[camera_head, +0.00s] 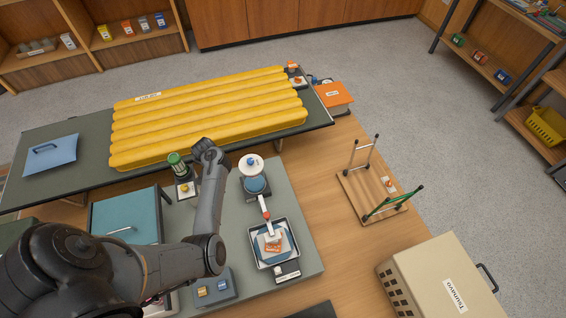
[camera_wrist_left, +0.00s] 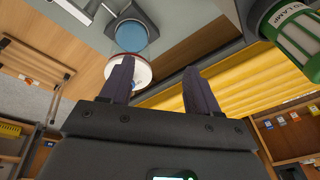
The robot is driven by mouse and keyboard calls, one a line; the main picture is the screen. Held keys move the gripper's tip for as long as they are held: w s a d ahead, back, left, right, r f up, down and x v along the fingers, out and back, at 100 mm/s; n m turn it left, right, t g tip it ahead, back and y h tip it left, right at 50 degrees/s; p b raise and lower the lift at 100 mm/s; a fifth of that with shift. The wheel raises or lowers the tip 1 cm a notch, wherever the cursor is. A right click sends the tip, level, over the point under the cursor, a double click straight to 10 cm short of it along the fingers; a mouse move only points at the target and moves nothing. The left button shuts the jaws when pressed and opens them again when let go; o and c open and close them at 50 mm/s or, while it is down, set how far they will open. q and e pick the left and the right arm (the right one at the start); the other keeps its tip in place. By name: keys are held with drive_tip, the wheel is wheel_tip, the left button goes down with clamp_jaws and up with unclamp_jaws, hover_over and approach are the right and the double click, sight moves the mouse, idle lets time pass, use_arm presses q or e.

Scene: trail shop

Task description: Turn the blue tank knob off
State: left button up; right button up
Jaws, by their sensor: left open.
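The blue tank (camera_head: 256,185) stands on a dark base on the grey mat. A white disc (camera_head: 252,165) sits over it, with a small blue knob (camera_head: 251,160) on top. In the left wrist view the blue tank (camera_wrist_left: 131,37) and white disc (camera_wrist_left: 128,72) show just beyond the left fingertip, and the knob is mostly hidden by that finger. My left gripper (camera_wrist_left: 157,64) is open with nothing between its fingers. In the head view my left wrist is left of the tank, apart from it, and its fingers cannot be made out. My right gripper is not in view.
A green-topped lamp (camera_head: 176,163) stands left of my left wrist, close on the right in the wrist view (camera_wrist_left: 296,32). A yellow sleeping pad (camera_head: 205,115) lies behind. A tray (camera_head: 272,258) stands in front of the tank; a wooden rack (camera_head: 360,195) is to the right.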

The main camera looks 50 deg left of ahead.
sight(250, 161)
use_arm(q)
drive_tip(key=w+d+t+b, duration=0.15)
drive_tip(key=w+b, duration=0.25)
drive_tip(key=w, duration=0.6)
drive_tip(key=shift+n+t+h, duration=0.3)
drive_tip(key=shift+n+t, duration=0.1)
drive_tip(key=shift+t, duration=0.15)
drive_tip(key=b+x, duration=0.1)
drive_tip(key=x, duration=0.2)
drive_tip(key=b+x, duration=0.2)
drive_tip(key=x, duration=0.2)
drive_tip(key=b+x, duration=0.1)
drive_tip(key=x, duration=0.2)
drive_tip(key=shift+w+a+b, duration=0.2)
drive_tip(key=shift+w+b, duration=0.1)
drive_tip(key=shift+w, duration=0.1)
use_arm(e)
wheel_tip(250, 161, down, 10)
drive_tip(key=shift+s+d+f, duration=0.15)
drive_tip(key=shift+d, duration=0.05)
use_arm(q)
drive_tip(key=c, duration=1)
drive_tip(key=shift+c, duration=0.2)
use_arm(e)
drive_tip(key=shift+d, duration=0.1)
